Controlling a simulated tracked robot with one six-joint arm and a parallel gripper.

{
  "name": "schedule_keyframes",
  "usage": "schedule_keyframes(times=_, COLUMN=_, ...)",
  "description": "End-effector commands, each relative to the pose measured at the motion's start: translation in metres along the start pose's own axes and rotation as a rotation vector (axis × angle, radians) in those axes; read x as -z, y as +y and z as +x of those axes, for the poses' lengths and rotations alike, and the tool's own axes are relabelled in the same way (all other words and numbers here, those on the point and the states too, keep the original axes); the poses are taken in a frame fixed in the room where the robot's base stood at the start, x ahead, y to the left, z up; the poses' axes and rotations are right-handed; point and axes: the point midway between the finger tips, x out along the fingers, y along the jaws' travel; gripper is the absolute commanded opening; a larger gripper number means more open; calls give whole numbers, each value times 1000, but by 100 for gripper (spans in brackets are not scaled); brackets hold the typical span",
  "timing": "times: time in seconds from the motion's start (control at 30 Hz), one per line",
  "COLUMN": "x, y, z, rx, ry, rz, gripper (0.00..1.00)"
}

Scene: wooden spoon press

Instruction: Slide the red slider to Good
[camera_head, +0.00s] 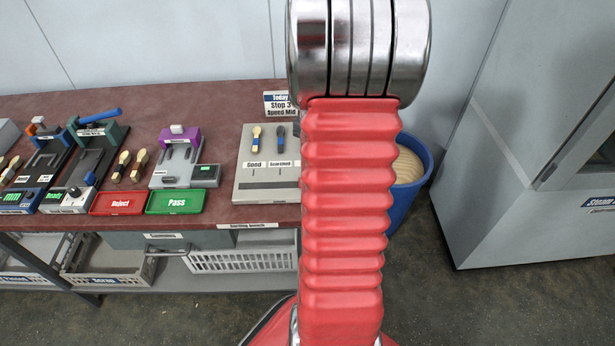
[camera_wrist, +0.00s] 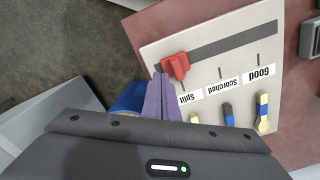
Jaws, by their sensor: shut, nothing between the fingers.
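The red slider (camera_wrist: 176,66) sits at the Split end of a dark slot (camera_wrist: 235,40) in a pale board (camera_wrist: 205,63). In the wrist view the labels Split (camera_wrist: 190,98), Scorched (camera_wrist: 223,87) and Good (camera_wrist: 260,74) appear upside down, with Good toward the slot's far right end. My gripper (camera_wrist: 161,84) is shut and empty, its purple fingertips right beside the slider; I cannot tell whether they touch. In the head view the board (camera_head: 262,180) shows its Good and Scorched labels, while my arm hides the slider and gripper.
The board lies near the edge of the reddish bench (camera_head: 225,110). Left of it are a red Reject tray (camera_head: 118,203), a green Pass tray (camera_head: 175,201) and a device with a purple part (camera_head: 180,138). A blue bin (camera_head: 412,165) stands right.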

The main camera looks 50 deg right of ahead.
Motion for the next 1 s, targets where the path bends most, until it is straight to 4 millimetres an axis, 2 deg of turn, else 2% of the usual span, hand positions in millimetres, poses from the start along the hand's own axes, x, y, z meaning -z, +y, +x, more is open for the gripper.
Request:
schedule_keyframes(times=0.63, x=0, y=0, z=18, rx=0, ry=-1, rz=1, gripper=0)
schedule_keyframes(times=1.0, x=0, y=0, z=20, rx=0, ry=0, rz=1, gripper=0)
